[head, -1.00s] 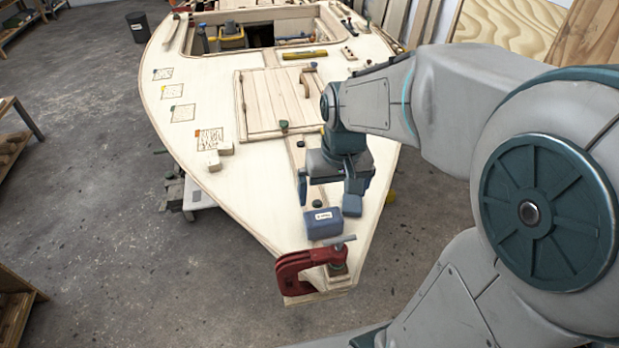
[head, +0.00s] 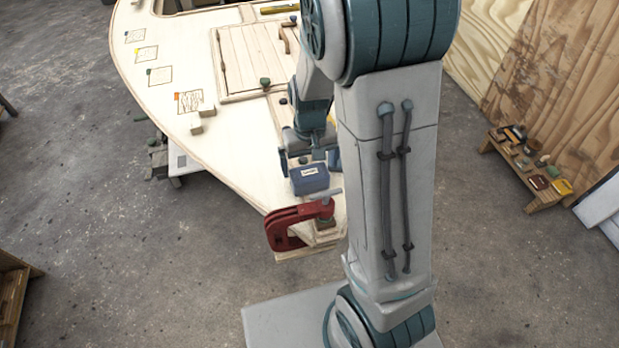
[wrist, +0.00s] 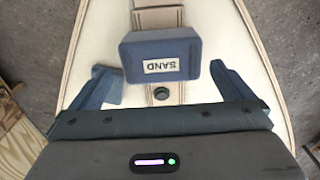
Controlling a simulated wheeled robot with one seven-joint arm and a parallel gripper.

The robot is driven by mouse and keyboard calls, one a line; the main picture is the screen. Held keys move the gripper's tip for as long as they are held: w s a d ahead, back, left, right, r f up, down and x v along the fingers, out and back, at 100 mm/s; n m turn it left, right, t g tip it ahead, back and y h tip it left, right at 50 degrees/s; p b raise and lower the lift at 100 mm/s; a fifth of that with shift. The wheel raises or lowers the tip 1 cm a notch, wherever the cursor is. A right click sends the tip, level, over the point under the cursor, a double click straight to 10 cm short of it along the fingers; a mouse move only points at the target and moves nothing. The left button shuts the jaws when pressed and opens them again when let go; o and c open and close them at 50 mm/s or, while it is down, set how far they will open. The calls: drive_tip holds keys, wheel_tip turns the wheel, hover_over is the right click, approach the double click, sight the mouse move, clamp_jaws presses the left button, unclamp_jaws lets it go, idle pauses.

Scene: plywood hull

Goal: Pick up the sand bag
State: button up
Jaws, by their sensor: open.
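The sand bag (head: 309,181) is a small blue block-shaped bag with a white label. It lies on the pale plywood deck near the hull's narrow end, just behind a red clamp. In the wrist view the bag (wrist: 160,52) is large, with its SAND label upside down. My gripper (wrist: 165,82) is open and empty, with one finger to each side of the bag's width. The bag sits mostly ahead of the fingertips, and they appear apart from it. In the head view my gripper (head: 308,163) is beside the bag's far side, partly hidden by my arm.
The red clamp (head: 288,225) grips the hull's tip. Small wooden blocks (head: 203,116) and a hatch (head: 250,58) lie farther back on the deck. A dark green knob (wrist: 161,93) is between my fingers in the wrist view. A low bench (head: 530,165) with small items stands right.

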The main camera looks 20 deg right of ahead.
sight(310, 172)
drive_tip(key=shift+s+f, duration=0.15)
drive_tip(key=shift+f, duration=2.5)
drive_tip(key=c, duration=1.1)
drive_tip(key=shift+c, duration=0.5)
drive_tip(key=shift+r, duration=0.15)
